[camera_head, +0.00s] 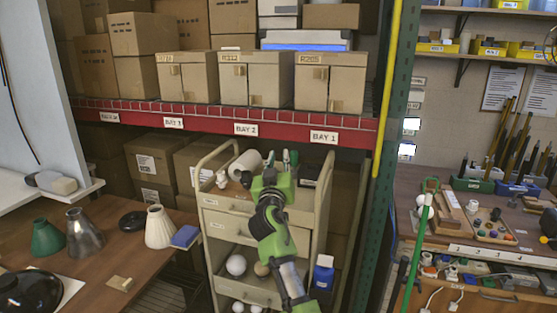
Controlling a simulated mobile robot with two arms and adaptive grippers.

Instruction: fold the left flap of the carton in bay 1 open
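The carton above the BAY 1 label (323,137) is a tan box marked R205 (325,90), on the shelf right of the middle. Its top looks flat and pale, with a small tan tab on the upper front. At this size I cannot make out the left flap separately. My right gripper (279,160) is at the end of a green and black arm coming up from the bottom, below the shelf and in front of a beige cart. It is apart from the carton, and its fingers are too small to read. My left gripper is not in view.
Similar cartons (256,85) stand left of it. A red shelf beam (210,118) with a wire lip runs below them. A green upright post (393,100) with a yellow edge stands right of the carton. The beige cart (215,220) holds several small things.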

